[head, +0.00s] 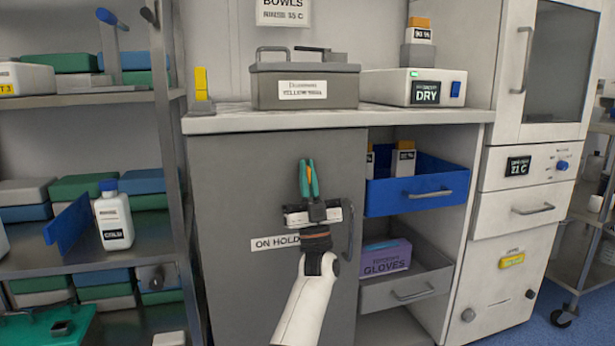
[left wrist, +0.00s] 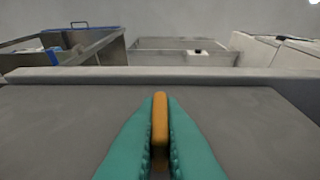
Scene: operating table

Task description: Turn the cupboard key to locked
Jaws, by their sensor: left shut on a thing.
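The cupboard has a flat grey door (head: 235,200) with an "ON HOLD" label (head: 273,243) and a dark handle at its right edge (head: 350,232). My left gripper (head: 309,180), with teal fingers, is in front of the upper right part of the door. It is shut on a small orange key (head: 310,173). In the left wrist view the key (left wrist: 160,120) stands upright between the two fingers (left wrist: 160,140). The lock behind the key is hidden. My right gripper is not in view.
A grey countertop (head: 225,121) above the door carries a metal box (head: 305,90) and a white "DRY" unit (head: 412,88). A blue drawer (head: 415,195) and a grey drawer (head: 425,280) stick out to the right. A metal shelf rack (head: 90,100) stands at the left.

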